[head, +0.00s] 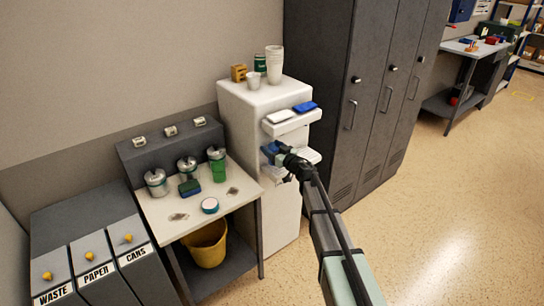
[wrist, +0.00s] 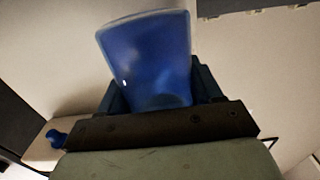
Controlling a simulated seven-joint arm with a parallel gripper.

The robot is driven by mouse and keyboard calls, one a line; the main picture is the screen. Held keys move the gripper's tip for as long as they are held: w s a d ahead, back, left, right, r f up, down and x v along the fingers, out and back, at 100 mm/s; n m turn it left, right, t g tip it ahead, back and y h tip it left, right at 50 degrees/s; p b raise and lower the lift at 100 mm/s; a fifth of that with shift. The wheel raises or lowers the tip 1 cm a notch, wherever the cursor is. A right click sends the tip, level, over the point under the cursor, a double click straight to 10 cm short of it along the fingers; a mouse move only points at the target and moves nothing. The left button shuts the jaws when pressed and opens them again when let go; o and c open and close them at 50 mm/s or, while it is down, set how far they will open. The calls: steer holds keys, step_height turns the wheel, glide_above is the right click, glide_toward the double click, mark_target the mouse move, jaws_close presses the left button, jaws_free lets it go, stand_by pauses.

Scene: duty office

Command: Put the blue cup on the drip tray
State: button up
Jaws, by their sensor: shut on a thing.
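The blue cup (head: 269,148) is in my gripper (head: 277,150) at the front of the white dispenser (head: 238,110). In the wrist view the blue cup (wrist: 148,60) stands between the two dark fingers of my gripper (wrist: 160,95), which are shut on it. The drip tray (head: 313,156) is the white ledge at the dispenser's middle, partly hidden by my gripper. The cup is at the tray's left end. I cannot tell whether its base touches the tray.
Above the cup a white ledge (head: 290,127) juts out, with a white and a blue piece on top. White cups (head: 275,62) stand on the dispenser. Grey lockers (head: 340,80) are close on the right. A table (head: 155,215) with canisters is on the left.

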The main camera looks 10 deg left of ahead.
step_height(320, 180, down, 3)
steer(key=shift+f, duration=0.2)
steer(key=shift+w+a+f, duration=0.15)
steer(key=shift+f, duration=0.1)
steer(key=shift+f, duration=0.2)
steer(key=o, duration=1.1)
steer(key=shift+o, duration=0.2)
steer(key=shift+r, duration=0.1)
